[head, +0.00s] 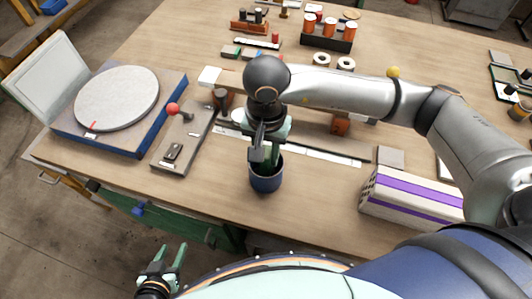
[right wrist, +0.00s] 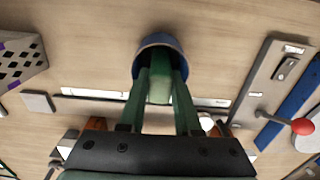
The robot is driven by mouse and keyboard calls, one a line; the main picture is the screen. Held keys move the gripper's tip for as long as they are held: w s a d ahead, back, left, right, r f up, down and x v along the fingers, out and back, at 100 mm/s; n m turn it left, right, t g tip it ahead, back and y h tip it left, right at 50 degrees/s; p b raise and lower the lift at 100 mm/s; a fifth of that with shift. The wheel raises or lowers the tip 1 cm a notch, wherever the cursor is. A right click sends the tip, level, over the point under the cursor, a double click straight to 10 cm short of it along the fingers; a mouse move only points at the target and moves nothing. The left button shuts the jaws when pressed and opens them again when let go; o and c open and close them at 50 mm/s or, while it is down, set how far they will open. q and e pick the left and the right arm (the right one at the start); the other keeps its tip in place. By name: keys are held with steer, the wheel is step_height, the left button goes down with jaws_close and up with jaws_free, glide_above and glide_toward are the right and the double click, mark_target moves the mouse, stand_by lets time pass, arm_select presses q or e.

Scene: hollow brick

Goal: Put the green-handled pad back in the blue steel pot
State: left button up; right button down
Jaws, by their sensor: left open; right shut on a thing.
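The blue steel pot (head: 266,184) stands on the table near its front edge. It also shows at the top of the right wrist view (right wrist: 146,44). My right gripper (head: 266,156) points down over the pot, its fingertips at or inside the mouth. It is shut on the green handle of the pad (right wrist: 160,90), which shows between the green fingers in the right wrist view. The pad's lower end is hidden by the pot and fingers, so I cannot tell whether it touches the bottom. My left gripper (head: 172,260) is open and empty, low in front of the table.
A hollow brick with purple stripes (head: 410,196) lies right of the pot. A grey plate with a red-knobbed lever (head: 184,140) and a round disc on a blue base (head: 117,97) are to the left. A long pale strip (head: 325,154) lies behind the pot.

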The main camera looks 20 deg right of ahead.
steer(key=shift+f, duration=0.6)
steer(key=shift+f, duration=0.2)
steer(key=c, duration=0.9)
jaws_free()
steer(key=shift+r, duration=0.1)
steer(key=shift+r, duration=0.25)
step_height(320, 180, up, 12)
steer(key=shift+f+b, duration=0.1)
steer(key=shift+b, duration=0.45)
